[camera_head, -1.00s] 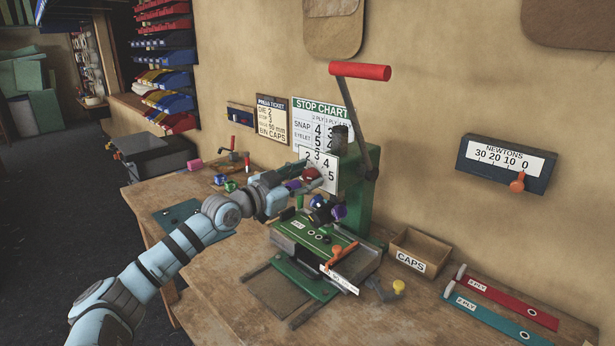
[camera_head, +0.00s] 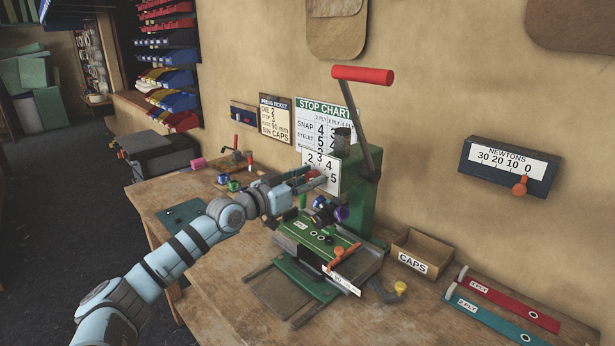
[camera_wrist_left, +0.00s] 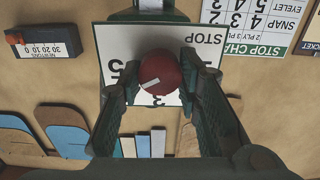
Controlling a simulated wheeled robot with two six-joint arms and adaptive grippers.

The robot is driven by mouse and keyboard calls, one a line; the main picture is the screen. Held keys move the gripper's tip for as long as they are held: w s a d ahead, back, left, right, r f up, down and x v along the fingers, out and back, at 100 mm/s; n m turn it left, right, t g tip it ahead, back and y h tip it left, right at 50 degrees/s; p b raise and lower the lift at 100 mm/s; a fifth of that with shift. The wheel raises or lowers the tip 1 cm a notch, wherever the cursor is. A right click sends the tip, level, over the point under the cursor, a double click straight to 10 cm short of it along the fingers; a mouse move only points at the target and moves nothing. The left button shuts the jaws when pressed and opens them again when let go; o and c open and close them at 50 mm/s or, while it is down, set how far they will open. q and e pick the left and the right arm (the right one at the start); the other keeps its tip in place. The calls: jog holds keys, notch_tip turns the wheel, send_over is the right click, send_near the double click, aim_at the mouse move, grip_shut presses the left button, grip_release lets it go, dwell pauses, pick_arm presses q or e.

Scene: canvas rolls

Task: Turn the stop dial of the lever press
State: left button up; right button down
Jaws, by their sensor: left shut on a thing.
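The stop dial is a round red knob (camera_wrist_left: 160,76) on a white STOP plate (camera_wrist_left: 127,40), upside down in the left wrist view. A small white mark shows on the knob's face, toward the lower left there. My left gripper (camera_wrist_left: 158,78) is shut on the knob, one finger on each side. Parts of the plate's numbers are hidden behind the knob and fingers. In the head view the left gripper (camera_head: 308,178) is at the plate on the green lever press (camera_head: 361,190). The press's red-handled lever (camera_head: 362,75) stands raised. My right gripper is out of view.
A STOP CHART (camera_head: 313,118) and a press ticket (camera_head: 274,119) are on the wall behind. A CAPS box (camera_head: 413,262) and red and teal ply strips (camera_head: 490,320) lie right of the press. A NEWTONS gauge (camera_head: 507,164) hangs on the right wall.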

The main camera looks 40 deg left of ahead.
pick_arm(q)
jog(key=n+p, duration=0.2)
jog(key=n, duration=0.4)
jog(key=shift+r, duration=0.15)
jog(key=n+p, duration=0.2)
jog(key=n, duration=0.4)
jog(key=shift+a, duration=0.1)
dwell(0.4)
jog(key=o, duration=0.9)
jog(key=shift+c, duration=0.2)
jog(key=shift+o, duration=1.4)
jog(key=shift+w+f, duration=0.1)
jog(key=shift+f, duration=0.1)
